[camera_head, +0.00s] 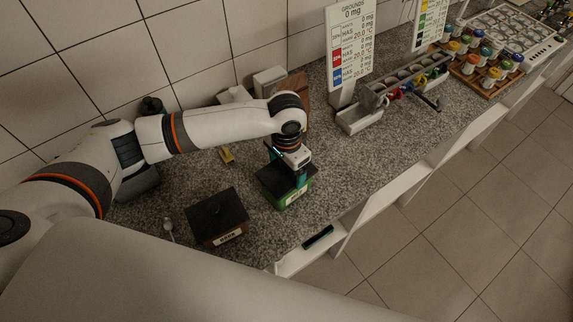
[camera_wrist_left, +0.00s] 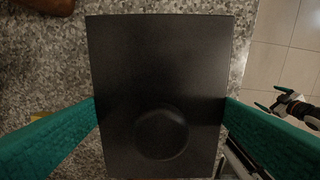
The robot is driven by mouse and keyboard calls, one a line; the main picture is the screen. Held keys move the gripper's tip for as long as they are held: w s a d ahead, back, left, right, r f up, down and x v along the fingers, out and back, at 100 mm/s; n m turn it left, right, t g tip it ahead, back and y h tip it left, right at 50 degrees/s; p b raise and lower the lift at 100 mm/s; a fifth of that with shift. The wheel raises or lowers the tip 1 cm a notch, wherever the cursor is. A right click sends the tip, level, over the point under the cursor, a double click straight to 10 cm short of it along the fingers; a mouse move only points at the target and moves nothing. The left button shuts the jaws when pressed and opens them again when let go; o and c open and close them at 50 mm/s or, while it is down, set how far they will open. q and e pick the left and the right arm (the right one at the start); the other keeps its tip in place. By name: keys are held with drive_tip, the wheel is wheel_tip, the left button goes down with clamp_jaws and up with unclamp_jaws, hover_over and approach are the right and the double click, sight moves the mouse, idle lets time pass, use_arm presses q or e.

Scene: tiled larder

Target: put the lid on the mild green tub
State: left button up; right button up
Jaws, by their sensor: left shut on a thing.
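The green tub (camera_head: 296,200) stands on the speckled counter in the head view, with a pale label on its front. The black lid (camera_head: 268,183) is over the tub's top, and I cannot tell whether a gap remains between them. In the left wrist view the lid (camera_wrist_left: 160,65) is a dark rectangle with a round knob (camera_wrist_left: 162,133), and it hides the tub. My left gripper (camera_head: 287,172) is shut on the lid, with a teal finger at each side. My right gripper (camera_wrist_left: 272,98) shows small at the right of the wrist view, fingers apart and empty.
A brown tub (camera_head: 222,228) with a dark lid stands left of the green one. A spoon (camera_head: 169,228) and a yellow piece (camera_head: 227,155) lie nearby. A dark teal-edged item (camera_head: 318,237) is by the counter's front edge. Signs and a jar rack (camera_head: 470,75) stand farther right.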

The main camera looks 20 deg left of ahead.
use_arm(q)
drive_tip(key=shift+f+p, duration=0.3)
drive_tip(key=shift+p, duration=0.4)
idle(0.6)
drive_tip(key=o, duration=0.8)
drive_tip(key=shift+r, duration=0.1)
drive_tip(key=shift+r+p, duration=1)
drive_tip(key=shift+r, duration=2.4)
